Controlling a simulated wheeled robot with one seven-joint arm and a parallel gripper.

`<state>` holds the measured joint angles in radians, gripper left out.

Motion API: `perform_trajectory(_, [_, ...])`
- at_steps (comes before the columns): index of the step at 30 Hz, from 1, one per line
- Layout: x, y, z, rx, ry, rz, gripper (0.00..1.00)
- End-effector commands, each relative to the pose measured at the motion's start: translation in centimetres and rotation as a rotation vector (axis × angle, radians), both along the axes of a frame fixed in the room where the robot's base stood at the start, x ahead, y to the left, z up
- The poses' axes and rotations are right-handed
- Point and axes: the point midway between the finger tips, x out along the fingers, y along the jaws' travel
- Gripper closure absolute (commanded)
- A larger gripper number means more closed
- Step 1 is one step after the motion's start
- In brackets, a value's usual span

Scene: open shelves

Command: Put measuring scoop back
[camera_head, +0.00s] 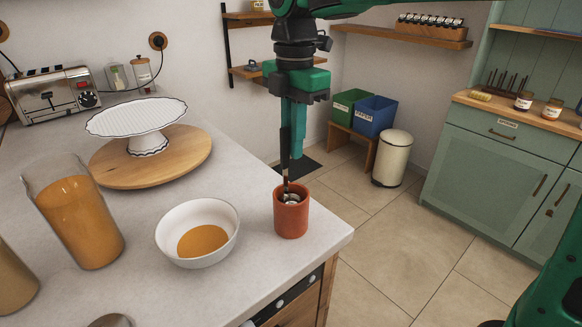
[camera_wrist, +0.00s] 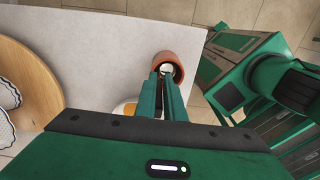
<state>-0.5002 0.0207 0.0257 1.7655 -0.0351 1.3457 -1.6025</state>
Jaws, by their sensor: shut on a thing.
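The measuring scoop (camera_head: 290,198) has its metal bowl in the mouth of a terracotta cup (camera_head: 291,218) near the counter's right corner. Its dark handle rises toward my gripper. My gripper (camera_head: 287,168) points straight down above the cup and is shut on the scoop's handle. In the wrist view, my gripper's fingers (camera_wrist: 163,82) reach toward the cup (camera_wrist: 172,60), with the scoop's shiny bowl (camera_wrist: 166,68) at its opening. The fingers hide most of the handle there. I cannot tell whether the scoop touches the cup's bottom.
A white bowl (camera_head: 199,222) with orange contents stands left of the cup. A tall jar of orange powder (camera_head: 78,222) is farther left. A white cake stand (camera_head: 139,120) sits on a round wooden board (camera_head: 176,168). The counter's edge lies just right of the cup.

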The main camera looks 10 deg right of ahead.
Motion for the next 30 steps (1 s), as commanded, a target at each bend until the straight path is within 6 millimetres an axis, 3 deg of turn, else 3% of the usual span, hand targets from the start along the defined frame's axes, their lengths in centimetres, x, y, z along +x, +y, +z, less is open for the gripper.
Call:
perform_trajectory(13, [-0.2,0.5,-4.3,0.000,0.001,0.007,1.00])
perform_trajectory(23, [-0.1,0.4,-4.7,0.000,0.000,0.006,1.00])
perform_trajectory(26, [-0.1,0.4,-4.7,0.001,-0.001,0.006,0.74])
perform_trajectory(30, [-0.1,0.4,-4.7,0.001,-0.001,0.006,0.72])
